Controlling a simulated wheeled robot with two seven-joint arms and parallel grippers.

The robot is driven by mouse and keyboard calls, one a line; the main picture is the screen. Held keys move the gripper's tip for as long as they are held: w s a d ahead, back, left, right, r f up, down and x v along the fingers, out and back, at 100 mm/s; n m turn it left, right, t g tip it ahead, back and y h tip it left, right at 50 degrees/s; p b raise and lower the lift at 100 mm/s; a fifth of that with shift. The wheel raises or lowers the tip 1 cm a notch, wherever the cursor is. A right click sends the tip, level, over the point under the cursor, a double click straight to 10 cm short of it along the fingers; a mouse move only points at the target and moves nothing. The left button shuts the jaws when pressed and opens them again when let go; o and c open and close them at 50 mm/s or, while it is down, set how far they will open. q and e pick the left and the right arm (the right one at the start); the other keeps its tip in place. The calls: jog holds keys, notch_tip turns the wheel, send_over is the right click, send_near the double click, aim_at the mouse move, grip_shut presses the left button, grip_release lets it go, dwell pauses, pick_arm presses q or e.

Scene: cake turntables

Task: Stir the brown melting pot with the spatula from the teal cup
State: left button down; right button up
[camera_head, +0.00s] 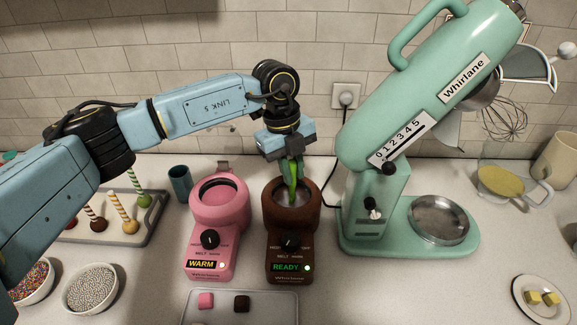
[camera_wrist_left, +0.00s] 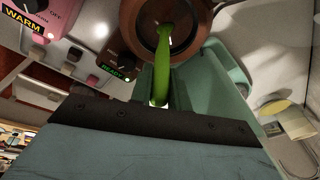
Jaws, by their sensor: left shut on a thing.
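The brown melting pot (camera_head: 291,230) stands on the counter, its display reading READY. It also shows at the top of the left wrist view (camera_wrist_left: 132,30). My left gripper (camera_head: 290,172) is above the pot and shut on the green spatula (camera_head: 292,190). The spatula (camera_wrist_left: 162,68) points down, with its lower end in the pot's bowl. Whether it touches the bottom cannot be told. The teal cup (camera_head: 180,184) stands to the left, behind the pink pot, and no tool shows in it. My right gripper is not in view.
A pink melting pot (camera_head: 217,220) reading WARM stands close on the left. A large mint mixer (camera_head: 375,190) stands close on the right. A tray (camera_head: 240,309) with small pieces lies in front. Sprinkle bowls (camera_head: 91,289) and a cake-pop tray (camera_head: 150,229) are at left.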

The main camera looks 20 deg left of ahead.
pick_arm(q)
jog(key=shift+a, duration=0.1)
jog(key=shift+r, duration=0.15)
jog(key=shift+r+p, duration=1.85)
jog(key=shift+r, duration=0.85)
jog(key=shift+r+p, duration=1.45)
jog(key=shift+r, duration=0.5)
jog(key=shift+s+f, duration=0.1)
jog(key=shift+f, duration=0.05)
